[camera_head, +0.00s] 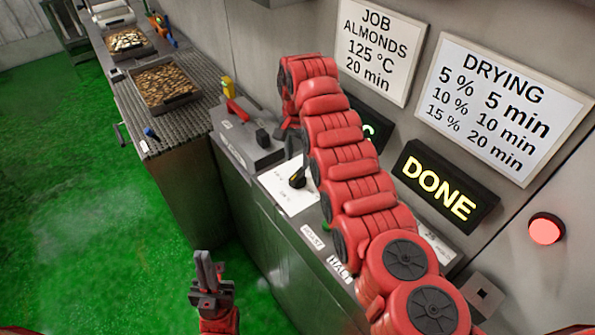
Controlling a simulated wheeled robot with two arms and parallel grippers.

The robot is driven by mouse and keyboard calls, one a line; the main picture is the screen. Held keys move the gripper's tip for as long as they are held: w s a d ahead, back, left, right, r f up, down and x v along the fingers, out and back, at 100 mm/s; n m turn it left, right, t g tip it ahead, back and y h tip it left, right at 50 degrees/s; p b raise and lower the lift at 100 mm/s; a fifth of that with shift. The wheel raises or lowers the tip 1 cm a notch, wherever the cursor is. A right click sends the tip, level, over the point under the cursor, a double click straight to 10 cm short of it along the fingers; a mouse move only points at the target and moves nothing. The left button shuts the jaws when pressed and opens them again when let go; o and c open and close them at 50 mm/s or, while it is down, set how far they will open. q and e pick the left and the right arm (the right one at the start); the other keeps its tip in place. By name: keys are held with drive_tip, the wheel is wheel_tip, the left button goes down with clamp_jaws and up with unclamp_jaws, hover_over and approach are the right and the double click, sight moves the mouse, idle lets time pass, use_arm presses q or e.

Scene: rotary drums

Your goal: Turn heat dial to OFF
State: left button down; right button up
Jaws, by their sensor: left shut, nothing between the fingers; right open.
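A dial with a black knob (298,178) sits on a white plate (285,196) on the grey control console. The small print on the plate is too blurred to read, so I cannot tell its setting or whether this is the heat dial. My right arm reaches across the console from the lower right and bends down behind the dial. My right gripper (293,143) is open, mostly hidden by the arm; I cannot tell whether it touches anything. My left gripper (209,268) is shut and empty, low over the green floor, apart from the console.
A grey box (243,140) with a red lever stands on the console's far end. Beyond it are trays of almonds (165,85) on a bench. A lit DONE sign (440,190) and a red lamp (546,229) are on the wall. The left floor is clear.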

sight(298, 173)
wheel_tip(298, 173, down, 4)
drive_tip(key=shift+s+f+p, duration=0.1)
drive_tip(key=shift+p, duration=0.8)
drive_tip(key=shift+f, duration=0.7)
clamp_jaws()
